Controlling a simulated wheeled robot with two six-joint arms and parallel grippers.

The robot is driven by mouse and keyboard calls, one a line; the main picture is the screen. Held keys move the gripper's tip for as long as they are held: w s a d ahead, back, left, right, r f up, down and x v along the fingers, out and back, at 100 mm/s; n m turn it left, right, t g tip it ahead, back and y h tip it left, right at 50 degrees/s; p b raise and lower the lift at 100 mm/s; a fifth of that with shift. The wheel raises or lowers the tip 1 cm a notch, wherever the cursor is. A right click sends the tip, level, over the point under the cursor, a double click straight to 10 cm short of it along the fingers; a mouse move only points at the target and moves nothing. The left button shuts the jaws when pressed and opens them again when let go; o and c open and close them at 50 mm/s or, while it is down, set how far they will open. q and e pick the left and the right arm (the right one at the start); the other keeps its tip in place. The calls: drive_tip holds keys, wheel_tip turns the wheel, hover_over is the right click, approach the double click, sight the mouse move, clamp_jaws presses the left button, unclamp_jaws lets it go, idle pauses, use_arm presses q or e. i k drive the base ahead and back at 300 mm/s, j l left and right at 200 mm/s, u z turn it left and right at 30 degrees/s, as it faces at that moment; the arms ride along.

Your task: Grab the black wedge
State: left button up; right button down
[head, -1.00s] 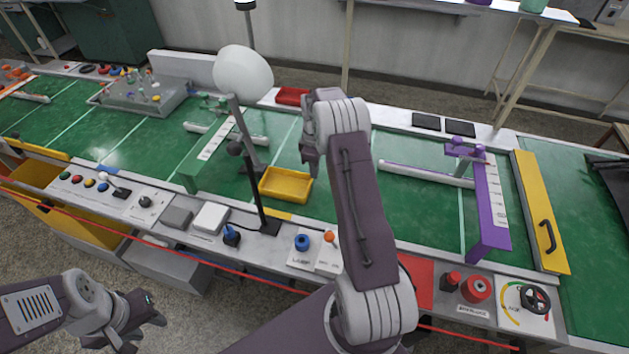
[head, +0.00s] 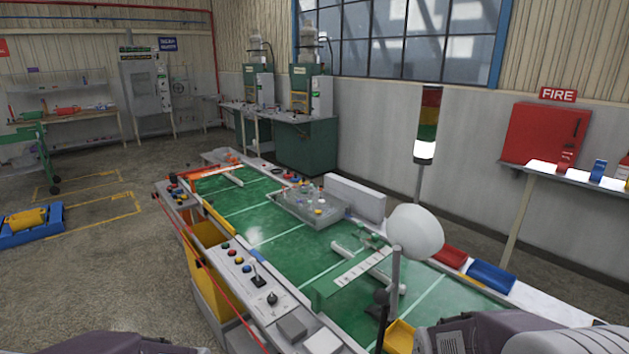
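I cannot make out a black wedge in the head view. Only parts of my two arms show, along the bottom edge at the left and at the right. Both grippers are outside the picture, so what they hold is hidden.
A long green-topped bench (head: 262,233) runs through the middle. A grey tray (head: 312,217) with small items, a white rounded lamp (head: 416,231), a yellow bin (head: 399,337) and a blue bin (head: 491,277) are on it. Open floor (head: 100,270) lies left.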

sight(375, 312)
drive_tip(key=i+j+z, duration=0.15)
drive_tip(key=j, duration=0.2)
drive_tip(key=i+j+z, duration=0.1)
drive_tip(key=i+j, duration=0.15)
drive_tip(key=i+j+z, duration=0.15)
drive_tip(key=i+j, duration=0.15)
drive_tip(key=i+j+z, duration=0.15)
drive_tip(key=j, duration=0.25)
drive_tip(key=i+j+z, duration=0.15)
drive_tip(key=i+j, duration=0.2)
drive_tip(key=j, duration=0.05)
